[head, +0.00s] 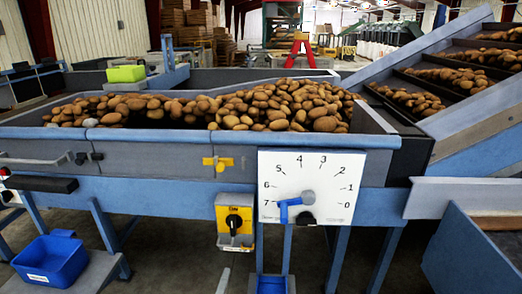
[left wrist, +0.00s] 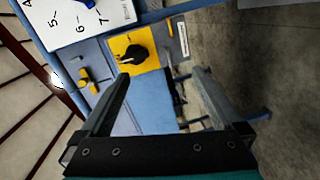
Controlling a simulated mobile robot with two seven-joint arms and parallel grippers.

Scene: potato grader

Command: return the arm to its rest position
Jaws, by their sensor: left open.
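My left gripper (left wrist: 165,85) is open and empty in the left wrist view, its two dark fingers spread wide apart. A yellow switch box with a black rotary knob (left wrist: 131,55) lies beyond the fingers, apart from them as far as I can see. The same box (head: 235,222) hangs on the front of the potato grader in the head view. The white dial plate (head: 330,175) beside it has numbers and a blue lever (head: 289,208) pointing left, close to the 7. My right gripper is in neither view.
The grader's blue frame (head: 160,193) runs across the front, with potatoes (head: 270,108) heaped on top. A blue bin (head: 50,260) stands low at the left. A sloping conveyor (head: 450,90) rises at the right. A yellow valve handle (head: 218,163) sticks out above the switch box.

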